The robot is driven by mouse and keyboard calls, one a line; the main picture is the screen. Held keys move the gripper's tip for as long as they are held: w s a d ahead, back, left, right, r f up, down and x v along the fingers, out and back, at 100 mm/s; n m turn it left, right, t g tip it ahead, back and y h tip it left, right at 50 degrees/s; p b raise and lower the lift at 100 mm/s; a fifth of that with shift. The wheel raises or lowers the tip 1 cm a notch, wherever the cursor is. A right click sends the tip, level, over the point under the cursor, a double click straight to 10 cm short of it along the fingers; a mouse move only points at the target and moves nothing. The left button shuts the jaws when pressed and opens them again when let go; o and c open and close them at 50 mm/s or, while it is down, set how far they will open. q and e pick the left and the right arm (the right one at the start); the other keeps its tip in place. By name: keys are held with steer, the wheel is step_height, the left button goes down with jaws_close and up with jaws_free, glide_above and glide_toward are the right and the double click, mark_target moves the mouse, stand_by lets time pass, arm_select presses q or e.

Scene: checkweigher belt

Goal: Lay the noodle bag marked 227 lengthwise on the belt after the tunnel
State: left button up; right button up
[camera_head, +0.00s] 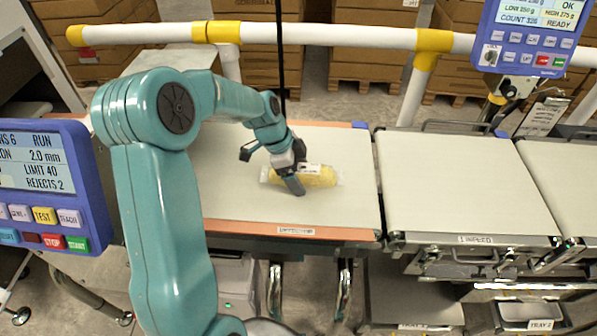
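A clear bag of yellow noodles (322,177) lies on the pale left belt (240,205), its long side running roughly left to right. A small white label shows on it, but its number is too small to read. My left gripper (291,180) is down at the bag, with a grey finger in front of its left half. The other finger is hidden or unclear, so I cannot tell whether it is shut on the bag. My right gripper is not in view. I cannot make out the tunnel; my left arm covers part of the belt's left side.
A second pale belt (445,185) lies to the right across a narrow gap, bare. A white rail (310,34) with yellow joints runs behind. Blue control panels stand at left (45,185) and upper right (530,38). A thin black pole crosses behind the gripper.

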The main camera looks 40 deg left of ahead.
arm_select(q)
steer(key=shift+r, duration=0.15)
steer(key=v, duration=1.1)
steer(key=shift+b, duration=0.3)
steer(key=shift+s+a+r, duration=0.15)
steer(key=shift+s+r, duration=0.05)
steer(key=shift+r, duration=0.2)
step_height(320, 180, up, 10)
steer(key=s+d+p, duration=0.1)
steer(key=p, duration=0.9)
